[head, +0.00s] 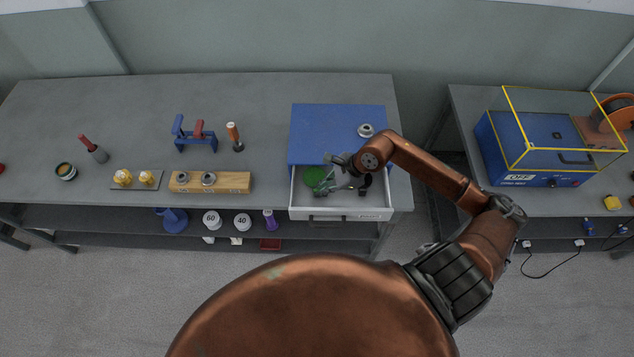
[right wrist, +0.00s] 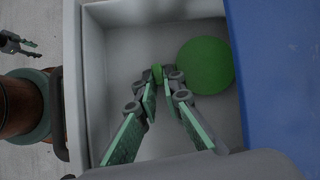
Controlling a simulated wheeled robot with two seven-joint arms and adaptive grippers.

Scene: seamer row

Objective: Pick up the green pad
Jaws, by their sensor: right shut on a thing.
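My right gripper (head: 343,182) reaches down into the open drawer in the head view.
The drawer (head: 305,213) has raised walls and sits under a blue top (head: 325,125) bearing a metal ring (head: 366,130). A wooden block (head: 235,182) with rings stands to the left on the bench. A glass-covered blue machine (head: 512,148) is on the right table.

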